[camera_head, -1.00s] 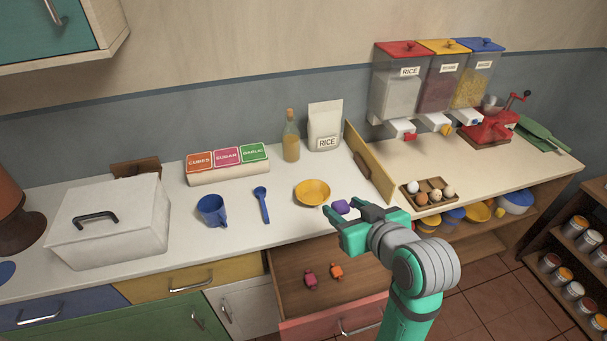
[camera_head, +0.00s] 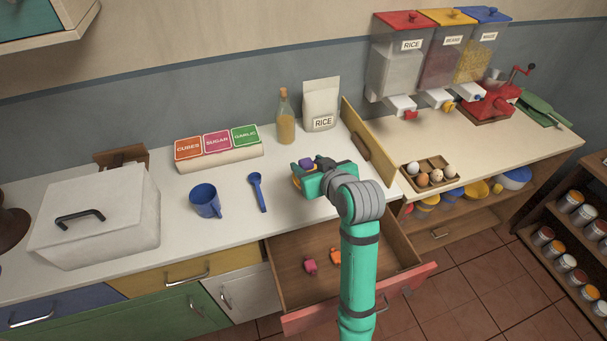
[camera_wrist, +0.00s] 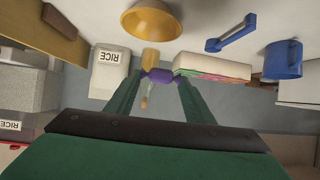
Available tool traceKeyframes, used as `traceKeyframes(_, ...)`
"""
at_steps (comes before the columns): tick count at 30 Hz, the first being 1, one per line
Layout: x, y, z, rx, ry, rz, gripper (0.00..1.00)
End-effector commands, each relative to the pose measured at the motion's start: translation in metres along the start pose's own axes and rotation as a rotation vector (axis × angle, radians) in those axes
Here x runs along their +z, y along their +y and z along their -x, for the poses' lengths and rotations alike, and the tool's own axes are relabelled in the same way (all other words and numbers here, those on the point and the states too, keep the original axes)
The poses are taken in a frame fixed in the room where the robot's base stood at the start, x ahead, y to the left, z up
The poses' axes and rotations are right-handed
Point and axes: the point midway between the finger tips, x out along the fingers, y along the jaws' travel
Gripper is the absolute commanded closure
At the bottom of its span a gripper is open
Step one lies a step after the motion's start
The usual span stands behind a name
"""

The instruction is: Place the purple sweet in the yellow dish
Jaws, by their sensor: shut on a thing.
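The purple sweet (camera_head: 306,163) is between the fingertips of my gripper (camera_head: 305,173), which is shut on it. The wrist view also shows the purple sweet (camera_wrist: 158,76) pinched between both green fingers. The yellow dish (camera_head: 296,182) is mostly hidden behind my gripper in the head view, with only a sliver of its left edge showing. In the wrist view the yellow dish (camera_wrist: 150,20) is at the top, just beyond the sweet. The sweet looks held above the counter near the dish; its exact height over it I cannot tell.
An open drawer (camera_head: 290,270) holds a pink sweet (camera_head: 310,266) and an orange sweet (camera_head: 335,256). A bottle (camera_head: 286,120), rice bag (camera_head: 320,105) and upright wooden board (camera_head: 368,148) stand behind and right.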

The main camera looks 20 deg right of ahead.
Motion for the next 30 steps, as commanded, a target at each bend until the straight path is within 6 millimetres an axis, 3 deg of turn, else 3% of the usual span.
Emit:
traceKeyframes(6,0.012,-0.001,-0.029,0.002,0.000,-0.001,0.74)
traceKeyframes(14,0.020,-0.002,-0.045,0.003,-0.001,-0.002,0.74)
traceKeyframes(18,0.038,-0.001,-0.055,0.005,-0.003,-0.005,0.74)
traceKeyframes(30,0.047,-0.002,-0.060,0.003,0.000,-0.001,0.74)
